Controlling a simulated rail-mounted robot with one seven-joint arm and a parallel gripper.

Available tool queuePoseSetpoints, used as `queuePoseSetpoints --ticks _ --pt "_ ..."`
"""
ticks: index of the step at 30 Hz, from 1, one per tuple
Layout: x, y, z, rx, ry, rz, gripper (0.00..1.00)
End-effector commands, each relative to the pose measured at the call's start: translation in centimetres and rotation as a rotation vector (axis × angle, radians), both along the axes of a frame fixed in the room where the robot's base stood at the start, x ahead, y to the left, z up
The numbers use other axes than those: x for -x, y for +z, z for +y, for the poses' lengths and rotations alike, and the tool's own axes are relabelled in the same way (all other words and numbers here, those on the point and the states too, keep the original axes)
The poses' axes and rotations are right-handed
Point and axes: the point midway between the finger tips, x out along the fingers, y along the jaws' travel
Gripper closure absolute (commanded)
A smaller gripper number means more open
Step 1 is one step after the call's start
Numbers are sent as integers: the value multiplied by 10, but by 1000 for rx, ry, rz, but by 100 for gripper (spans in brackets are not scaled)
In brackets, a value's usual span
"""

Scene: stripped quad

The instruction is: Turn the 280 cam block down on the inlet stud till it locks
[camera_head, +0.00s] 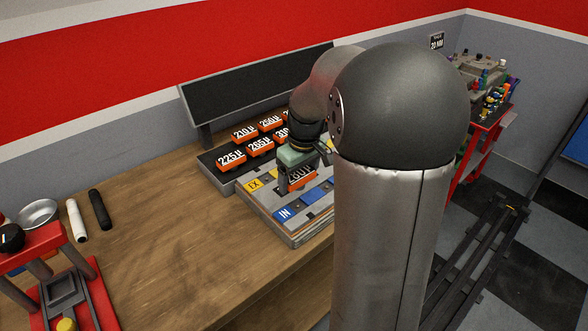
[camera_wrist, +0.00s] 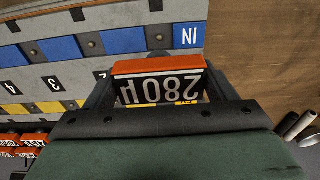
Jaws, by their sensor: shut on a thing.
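The 280 cam block (camera_wrist: 158,66) is black with an orange edge and a white "280µ" label, upside down in the wrist view. It also shows in the head view (camera_head: 302,180), partly covered by my arm. My gripper (camera_wrist: 156,88) is shut on it, with a dark finger on either side. In the head view my gripper (camera_head: 297,172) is over the grey fixture board (camera_head: 273,228), between the yellow EX tile (camera_head: 254,185) and the blue IN tile (camera_head: 285,213). The stud under the block is hidden, so I cannot tell how it sits on it.
Several orange-and-black blocks, including the 225 block (camera_head: 230,158), stand on a dark rack (camera_head: 212,160) behind the board. Several studs (camera_wrist: 92,40) show bare on the board. A red press (camera_head: 60,270) stands at the left. The wooden bench (camera_head: 165,220) between is clear.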

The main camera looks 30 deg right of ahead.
Motion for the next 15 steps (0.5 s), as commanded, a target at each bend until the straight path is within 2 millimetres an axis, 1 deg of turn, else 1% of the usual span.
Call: queuePoseSetpoints --ticks 5,8,15 --pt "0 0 0 0 0 0 47" --pt "0 -4 0 0 -1 0 47" --pt "0 -26 0 -1 -1 2 47"
